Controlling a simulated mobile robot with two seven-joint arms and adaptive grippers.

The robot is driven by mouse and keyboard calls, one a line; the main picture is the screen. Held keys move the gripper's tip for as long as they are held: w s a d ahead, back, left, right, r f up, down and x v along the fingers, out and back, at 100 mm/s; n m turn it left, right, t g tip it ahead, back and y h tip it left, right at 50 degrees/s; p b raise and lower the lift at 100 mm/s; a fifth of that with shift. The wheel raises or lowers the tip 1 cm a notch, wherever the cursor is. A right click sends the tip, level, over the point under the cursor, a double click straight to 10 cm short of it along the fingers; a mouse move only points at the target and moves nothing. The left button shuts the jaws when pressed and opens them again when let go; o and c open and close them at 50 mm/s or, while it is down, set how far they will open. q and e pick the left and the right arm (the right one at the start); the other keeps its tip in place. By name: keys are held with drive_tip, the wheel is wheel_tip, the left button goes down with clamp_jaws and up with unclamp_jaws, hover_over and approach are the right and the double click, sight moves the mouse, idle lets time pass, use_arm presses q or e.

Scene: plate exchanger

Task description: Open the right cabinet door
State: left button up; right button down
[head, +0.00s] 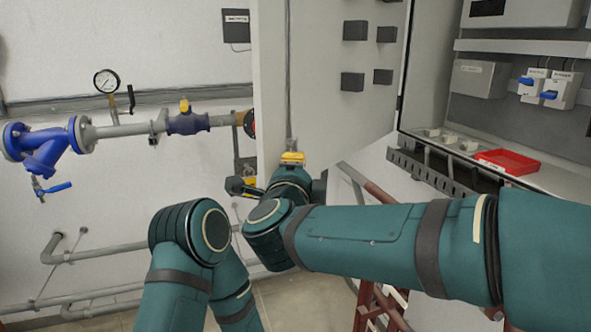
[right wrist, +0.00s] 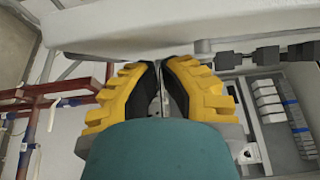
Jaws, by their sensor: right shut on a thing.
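The cabinet door (head: 330,105), a light grey panel with several black blocks on it, stands swung open to the left of the cabinet (head: 555,125). My right gripper (head: 292,157) is at the door's lower part, by a thin vertical line on it. In the right wrist view, its yellow and black fingers (right wrist: 160,85) are closed together on a thin light part of the door; the exact part is hard to make out. The cabinet interior is exposed, with grey boxes and blue switches.
A red tray (head: 508,162) lies on the cabinet's lower ledge. Pipes with a blue valve (head: 45,145) and a gauge (head: 107,81) run along the left wall. Red-brown framework (head: 370,305) stands below the cabinet. Some floor shows at the bottom.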

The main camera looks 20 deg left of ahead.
drive_tip(key=v, duration=1.2)
drive_tip(key=w+d+f+n+g, duration=0.2)
drive_tip(key=w+d+f+n, duration=0.15)
drive_tip(key=f, duration=0.65)
drive_tip(key=w+d+f+n+g, duration=0.2)
drive_tip(key=w+d+f, duration=0.2)
drive_tip(key=f, duration=0.6)
drive_tip(key=w+d+f+n+g, duration=0.2)
drive_tip(key=w+d+f+n, duration=0.15)
drive_tip(key=f, duration=0.65)
drive_tip(key=s+d+f+n+g, duration=0.1)
drive_tip(key=s+d+f+g, duration=0.15)
drive_tip(key=d+f, duration=0.4)
drive_tip(key=s+d+f+n+g, duration=0.1)
drive_tip(key=s+d+f+g, duration=0.15)
drive_tip(key=f, duration=0.65)
drive_tip(key=s+d+f+n+g, duration=0.1)
drive_tip(key=s+d+f+g, duration=0.1)
drive_tip(key=s, duration=0.4)
drive_tip(key=s+d+f+n+g+b, duration=0.1)
drive_tip(key=s+d+f+g, duration=0.1)
drive_tip(key=s+d+f, duration=0.2)
wheel_tip(320, 180, down, 3)
drive_tip(key=shift+s+d+f+g+h, duration=0.2)
drive_tip(key=shift+s+d+g+h, duration=0.1)
drive_tip(key=shift+s, duration=0.65)
